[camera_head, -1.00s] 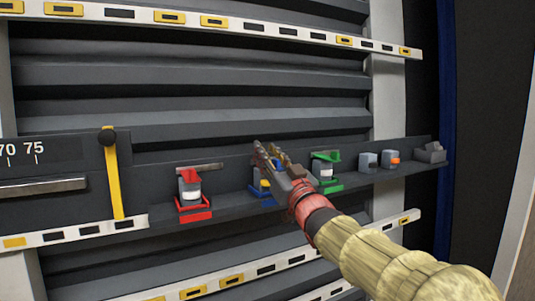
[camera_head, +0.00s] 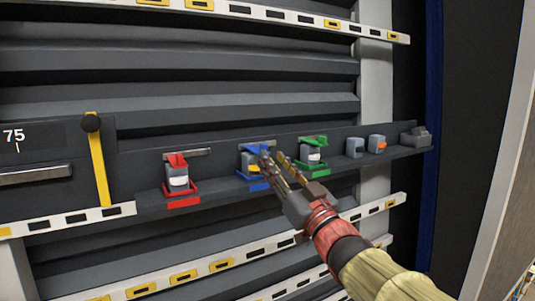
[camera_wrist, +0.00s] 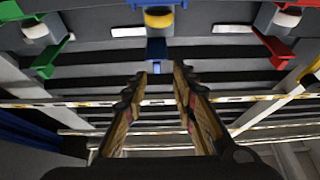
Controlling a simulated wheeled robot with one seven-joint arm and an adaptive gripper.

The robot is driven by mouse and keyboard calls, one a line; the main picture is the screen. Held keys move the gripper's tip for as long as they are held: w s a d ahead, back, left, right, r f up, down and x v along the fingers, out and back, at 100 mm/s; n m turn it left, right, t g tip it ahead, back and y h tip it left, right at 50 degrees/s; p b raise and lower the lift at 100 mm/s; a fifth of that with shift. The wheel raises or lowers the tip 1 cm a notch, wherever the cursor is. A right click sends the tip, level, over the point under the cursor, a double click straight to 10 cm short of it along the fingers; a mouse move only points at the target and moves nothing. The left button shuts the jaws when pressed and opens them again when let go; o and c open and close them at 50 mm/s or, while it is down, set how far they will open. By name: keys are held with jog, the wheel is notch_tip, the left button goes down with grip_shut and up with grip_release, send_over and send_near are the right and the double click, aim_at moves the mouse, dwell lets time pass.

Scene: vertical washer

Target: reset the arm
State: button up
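My gripper (camera_head: 273,164) is open and empty, its two fingers apart, in front of the shelf beside the blue holder. The fingers also show in the wrist view (camera_wrist: 158,88), with nothing between them. The blue holder (camera_head: 256,149) bears a grey item with a yellow part and is partly covered by a finger. It also shows at the top of the wrist view (camera_wrist: 156,48). My arm reaches in from the lower right.
A red holder (camera_head: 181,201) stands on the shelf (camera_head: 225,188) to the left, a green holder (camera_head: 311,173) to the right. Small grey blocks (camera_head: 355,147) sit farther right. A yellow bar (camera_head: 98,165) stands at left. Slotted white rails (camera_head: 290,28) run above and below.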

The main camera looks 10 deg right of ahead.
jog(key=shift+s+f, duration=0.2)
jog(key=shift+s, duration=0.1)
jog(key=w+d+f+m+g+h, duration=0.1)
jog(key=d+f+g+h, duration=0.1)
jog(key=d+f+h, duration=0.35)
jog(key=w+d+f+m+g+h, duration=0.1)
jog(key=d+f+m+g+h, duration=0.15)
jog(key=f, duration=0.65)
jog(key=s+d+f+g+b, duration=0.2)
jog(key=s+f+g, duration=0.3)
jog(key=f, duration=0.5)
jog(key=s+a+f+g+b, duration=0.3)
jog(key=s+f+b, duration=0.4)
jog(key=s+f, duration=0.6)
jog(key=s+a+f+g+y+b, duration=0.1)
jog(key=s+a+f+g+b, duration=0.2)
jog(key=s+f+b, duration=0.4)
jog(key=shift+s+f+b, duration=0.35)
jog(key=shift+s+f, duration=3.05)
jog(key=shift+s, duration=0.35)
